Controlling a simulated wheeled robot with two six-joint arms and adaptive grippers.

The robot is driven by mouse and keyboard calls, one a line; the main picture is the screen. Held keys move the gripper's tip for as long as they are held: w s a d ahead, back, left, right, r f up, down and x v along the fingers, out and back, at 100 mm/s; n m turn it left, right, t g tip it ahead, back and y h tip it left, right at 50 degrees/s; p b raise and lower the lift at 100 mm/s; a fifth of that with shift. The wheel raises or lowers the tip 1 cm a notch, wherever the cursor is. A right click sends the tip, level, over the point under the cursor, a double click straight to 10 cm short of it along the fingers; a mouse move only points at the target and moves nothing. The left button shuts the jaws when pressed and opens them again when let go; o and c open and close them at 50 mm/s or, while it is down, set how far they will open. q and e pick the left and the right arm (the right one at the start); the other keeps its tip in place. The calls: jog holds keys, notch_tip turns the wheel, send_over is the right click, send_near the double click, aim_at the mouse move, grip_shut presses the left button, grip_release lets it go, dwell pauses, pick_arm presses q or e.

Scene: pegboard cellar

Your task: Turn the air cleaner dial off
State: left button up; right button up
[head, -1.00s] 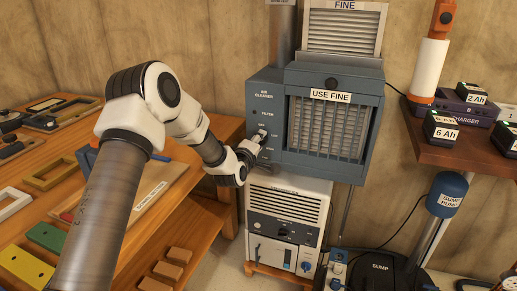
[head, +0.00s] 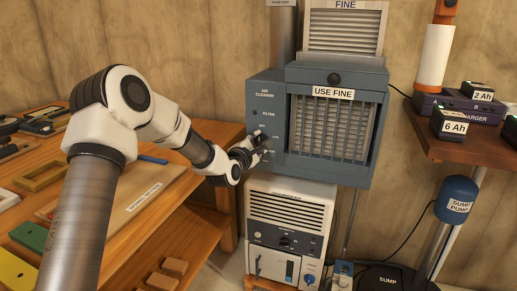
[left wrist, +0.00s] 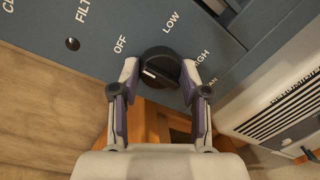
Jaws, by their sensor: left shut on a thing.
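The air cleaner (head: 268,95) is a blue-grey cabinet on the wall in the head view, with a control strip on its left side. Its black dial (left wrist: 160,62) shows in the left wrist view, with OFF, LOW and HIGH printed around it. A white mark on the dial lies at its left side, below the OFF label and near the left finger. My left gripper (left wrist: 159,82) is shut on the dial, one finger on each side. In the head view my left gripper (head: 258,148) covers most of the dial. My right gripper is not in view.
A white unit (head: 290,212) stands below the air cleaner. The wooden bench (head: 205,185) on the left carries loose blocks and frames. A shelf (head: 440,150) with chargers and batteries is on the right, above a sump pump (head: 455,198).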

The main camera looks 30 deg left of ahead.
pick_arm(q)
jog(key=shift+r+n, duration=0.1)
jog(key=shift+n, duration=0.2)
jog(key=o, duration=1.2)
jog(key=shift+c, duration=0.2)
jog(key=s+d, duration=0.2)
jog(key=s, duration=0.9)
jog(key=shift+s+r, duration=0.3)
jog(key=shift+s, duration=0.05)
jog(key=shift+a, duration=0.1)
